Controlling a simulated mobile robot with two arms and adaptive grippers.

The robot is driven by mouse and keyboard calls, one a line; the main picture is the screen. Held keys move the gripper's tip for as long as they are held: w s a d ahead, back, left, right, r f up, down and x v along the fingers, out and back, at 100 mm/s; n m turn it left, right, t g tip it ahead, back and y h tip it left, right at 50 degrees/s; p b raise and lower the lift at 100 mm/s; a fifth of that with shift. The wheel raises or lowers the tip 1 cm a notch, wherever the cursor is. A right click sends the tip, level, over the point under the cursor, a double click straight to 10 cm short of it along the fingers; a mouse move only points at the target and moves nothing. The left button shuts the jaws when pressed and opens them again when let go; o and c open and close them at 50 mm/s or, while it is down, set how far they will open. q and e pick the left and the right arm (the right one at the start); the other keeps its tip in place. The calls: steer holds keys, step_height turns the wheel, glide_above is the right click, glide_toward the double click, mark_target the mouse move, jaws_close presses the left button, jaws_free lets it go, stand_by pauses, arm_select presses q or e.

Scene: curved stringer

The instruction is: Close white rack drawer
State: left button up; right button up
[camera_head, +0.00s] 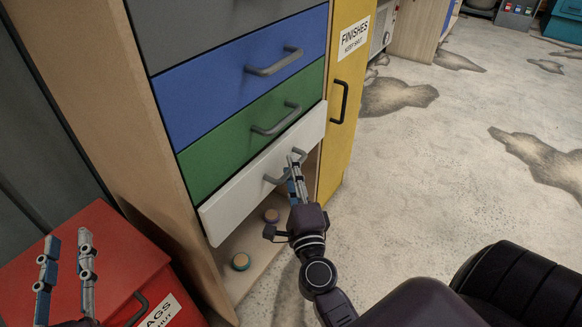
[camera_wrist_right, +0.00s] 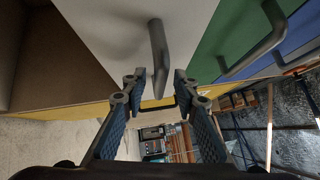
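The white drawer (camera_head: 237,199) is the lowest drawer in the rack. Its front stands slightly out from the green drawer above it. Its grey bar handle (camera_head: 273,179) is partly covered by my right gripper (camera_head: 296,166). The handle (camera_wrist_right: 157,45) reaches down to between the fingertips of my right gripper (camera_wrist_right: 158,88), which are spread apart. I cannot tell whether they touch it. My left gripper (camera_head: 68,243) is open and empty at lower left, away from the drawer.
Green (camera_head: 235,150) and blue (camera_head: 225,85) drawers sit above. A yellow door (camera_head: 350,85) labelled FINISHES is to the right. A red cabinet (camera_head: 95,260) stands at lower left. The floor (camera_head: 430,150) at right is clear.

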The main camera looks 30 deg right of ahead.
steer(key=shift+w+d, duration=0.1)
steer(key=shift+w, duration=0.1)
jaws_close()
stand_by(0.4)
